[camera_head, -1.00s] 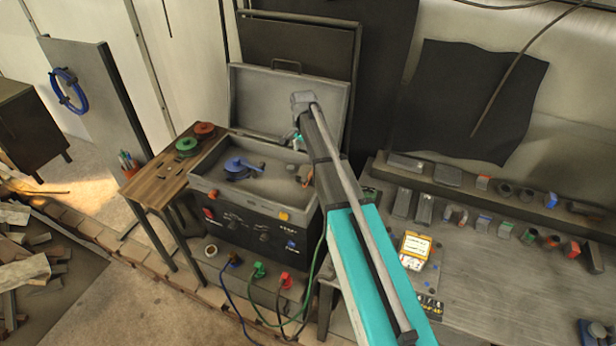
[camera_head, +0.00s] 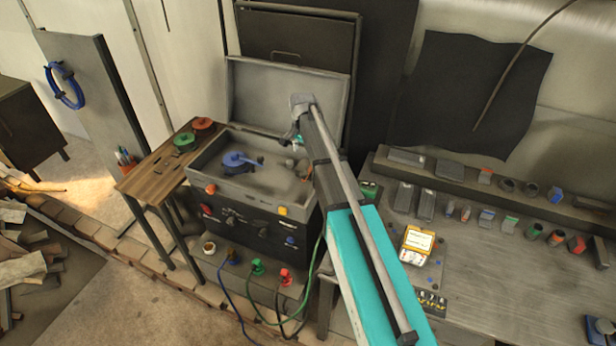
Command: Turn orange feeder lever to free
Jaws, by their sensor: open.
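The open grey feeder box (camera_head: 195,176) has its lid raised at the back. Inside it lie a blue spool (camera_head: 238,160) and small dark parts. A small orange piece (camera_head: 308,174) shows at the box's right inner side, next to my arm; it may be the feeder lever, but my arm partly hides it and its setting cannot be read. My gripper (camera_head: 293,138) is open and small in the picture, above the back right of the box, apart from the orange piece as far as I can tell.
The box's front has an orange knob (camera_head: 210,188) and a yellow knob (camera_head: 282,211). Green and red plugs with cables stand below. A wooden side table (camera_head: 150,180) is at left. A grey workbench (camera_head: 490,270) with several small parts is at right.

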